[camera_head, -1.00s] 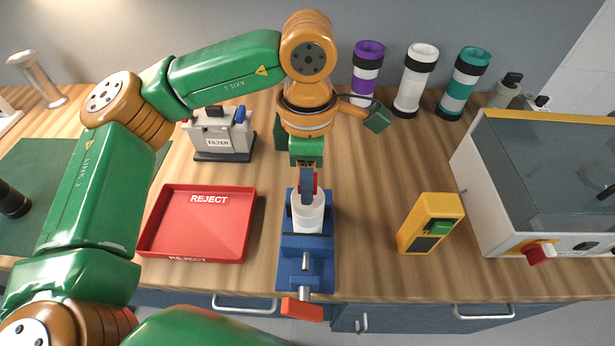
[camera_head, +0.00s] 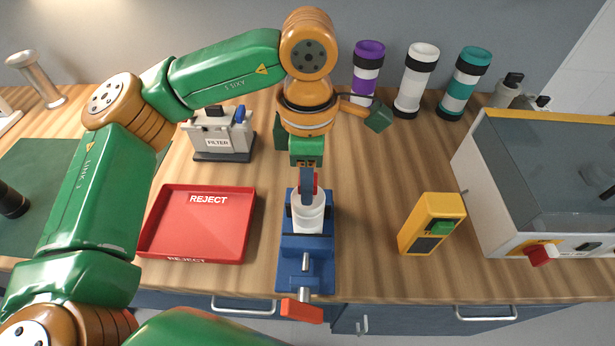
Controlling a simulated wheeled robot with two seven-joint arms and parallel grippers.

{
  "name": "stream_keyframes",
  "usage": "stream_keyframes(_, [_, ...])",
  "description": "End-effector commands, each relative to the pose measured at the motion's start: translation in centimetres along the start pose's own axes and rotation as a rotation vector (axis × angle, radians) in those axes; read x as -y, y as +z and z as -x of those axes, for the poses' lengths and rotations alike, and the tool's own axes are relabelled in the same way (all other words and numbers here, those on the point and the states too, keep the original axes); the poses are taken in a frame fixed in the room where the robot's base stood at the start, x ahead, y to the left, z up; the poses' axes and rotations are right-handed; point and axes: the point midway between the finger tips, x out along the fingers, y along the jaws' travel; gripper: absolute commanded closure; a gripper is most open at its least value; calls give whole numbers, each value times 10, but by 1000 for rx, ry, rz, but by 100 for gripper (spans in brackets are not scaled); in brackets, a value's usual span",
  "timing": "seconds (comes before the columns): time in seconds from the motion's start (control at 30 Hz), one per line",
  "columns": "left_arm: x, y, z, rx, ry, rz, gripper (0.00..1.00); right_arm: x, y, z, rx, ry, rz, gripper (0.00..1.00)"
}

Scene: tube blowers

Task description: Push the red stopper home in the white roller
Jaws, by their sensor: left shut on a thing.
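The white roller (camera_head: 308,218) lies in the blue vise (camera_head: 304,255) on the bench, its far end toward my gripper. The red stopper (camera_head: 316,181) shows only as a small red patch at the roller's far end, mostly covered by the gripper. My left gripper (camera_head: 307,190) comes down over that end and is shut on the stopper. How deep the stopper sits in the roller cannot be told. My right gripper is not in view.
A red REJECT tray (camera_head: 198,247) stands left of the vise, a grey FILTER unit (camera_head: 222,150) behind it. A yellow handheld device (camera_head: 428,208) stands to the right, near a grey machine (camera_head: 505,225). Purple, white and teal tubes (camera_head: 416,78) stand at the back.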

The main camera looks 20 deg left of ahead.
Motion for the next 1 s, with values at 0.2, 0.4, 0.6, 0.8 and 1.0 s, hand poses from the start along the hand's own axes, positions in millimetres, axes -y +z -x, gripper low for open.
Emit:
stream_keyframes(0.2, [0, 0, -6, 0, 0, 0, 100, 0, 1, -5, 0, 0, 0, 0])
stream_keyframes(0.4, [0, 0, -10, 0, 0, 0, 100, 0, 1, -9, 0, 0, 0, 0])
stream_keyframes(0.6, [0, 0, -11, 0, 0, 0, 100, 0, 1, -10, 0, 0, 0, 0])
stream_keyframes(0.8, [0, 0, -11, -1, -1, 0, 47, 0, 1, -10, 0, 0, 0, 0])
stream_keyframes(1.0, [0, 0, -12, -1, -1, 0, 29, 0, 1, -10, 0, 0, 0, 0])
